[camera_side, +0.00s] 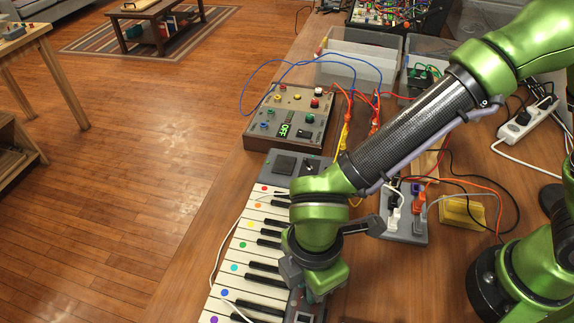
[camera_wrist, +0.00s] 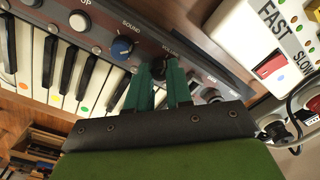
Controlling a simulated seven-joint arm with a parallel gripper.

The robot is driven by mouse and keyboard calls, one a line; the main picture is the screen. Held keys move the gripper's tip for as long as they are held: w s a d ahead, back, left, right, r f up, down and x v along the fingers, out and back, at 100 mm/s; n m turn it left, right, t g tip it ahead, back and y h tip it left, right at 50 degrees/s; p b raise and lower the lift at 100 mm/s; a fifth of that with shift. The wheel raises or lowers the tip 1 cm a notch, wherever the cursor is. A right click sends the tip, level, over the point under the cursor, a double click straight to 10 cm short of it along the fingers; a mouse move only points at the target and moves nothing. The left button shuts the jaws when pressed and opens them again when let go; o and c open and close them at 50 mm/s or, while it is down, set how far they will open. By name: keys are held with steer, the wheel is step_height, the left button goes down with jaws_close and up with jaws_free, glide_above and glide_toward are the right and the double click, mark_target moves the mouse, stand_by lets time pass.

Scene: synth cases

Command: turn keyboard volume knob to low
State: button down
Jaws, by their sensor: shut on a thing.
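The keyboard (camera_side: 243,262) has white and black keys with coloured dots and lies along the table's left edge. In the wrist view, the black volume knob (camera_wrist: 160,69) sits on its dark panel below the partly covered word VOLUME. My gripper (camera_wrist: 158,74) has its two green fingers shut on the knob, one on each side. The knob's pointer and scale marks are hidden or too small to read. In the side view, my wrist (camera_side: 318,235) hides the fingers and the knob over the keyboard's right side.
A blue SOUND knob (camera_wrist: 122,46) stands just left of my fingers. A white FAST/SLOW box (camera_wrist: 275,45) with a red switch is close on the right. A control box (camera_side: 292,117) reading OFF, with cables, stands behind the keyboard. A power strip (camera_side: 527,120) lies at right.

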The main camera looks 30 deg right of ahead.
steer(key=n, duration=1.4)
steer(key=shift+a+n, duration=0.1)
steer(key=shift+n, duration=0.3)
steer(key=n, duration=1.1)
steer(key=shift+t, duration=0.3)
steer(key=c, duration=1)
jaws_free()
